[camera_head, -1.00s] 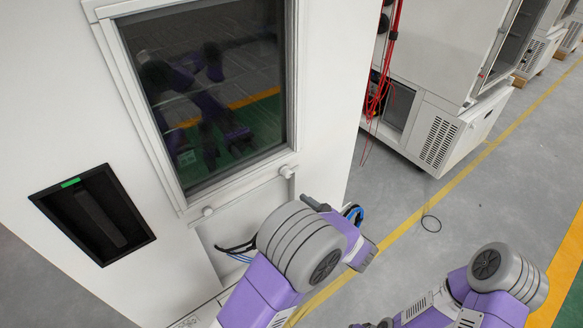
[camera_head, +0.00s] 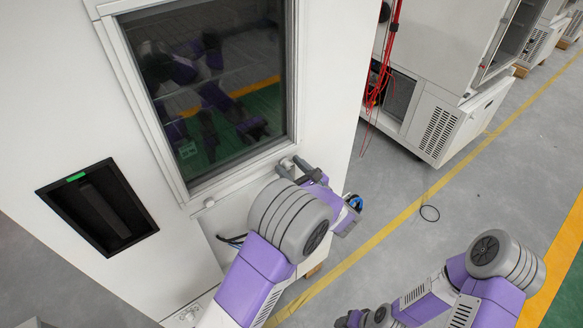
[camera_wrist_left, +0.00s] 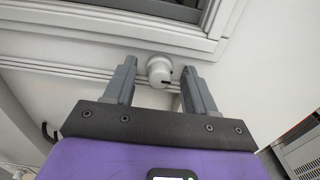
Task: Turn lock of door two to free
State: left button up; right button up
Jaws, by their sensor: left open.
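The door with the dark window (camera_head: 215,90) fills the left of the head view. A small round light-grey lock knob (camera_wrist_left: 159,70) sits on the panel just below the window frame in the left wrist view. It has a small dark mark low on its face. My left gripper (camera_head: 291,165) is open at the window's lower right corner in the head view. In the wrist view its fingers (camera_wrist_left: 159,73) stand on either side of the knob, with visible gaps. In the head view the gripper mostly hides this knob. My right arm shows at lower right; its jaws are out of view.
A second round knob (camera_head: 209,202) sits below the window's lower left corner. A black recessed handle (camera_head: 98,208) with a green mark is on the left. Another white cabinet (camera_head: 440,120) with red cables (camera_head: 380,80) stands behind.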

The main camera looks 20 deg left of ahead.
pick_arm(q)
jog(key=c, duration=1)
jog(key=shift+f+n+b, duration=0.15)
jog(key=shift+n+b, duration=0.75)
jog(key=shift+b, duration=0.3)
jog(key=shift+c, duration=0.2)
jog(key=n+b, duration=0.4)
jog(key=b, duration=0.2)
jog(key=n+b, duration=0.5)
jog(key=b, duration=0.1)
jog(key=n+b, duration=0.5)
jog(key=b, duration=0.1)
jog(key=shift+s+f+b, duration=0.15)
jog(key=shift+f+b, duration=0.1)
jog(key=shift+b, duration=0.15)
jog(key=shift+r+n+b, duration=0.2)
jog(key=shift+n+b, duration=1)
jog(key=shift+b, duration=0.3)
jog(key=o, duration=1)
jog(key=shift+o, duration=0.2)
jog(key=v, duration=0.7)
jog(key=shift+s+d+p, duration=0.15)
jog(key=shift+d+p, duration=0.05)
jog(key=shift+p, duration=0.2)
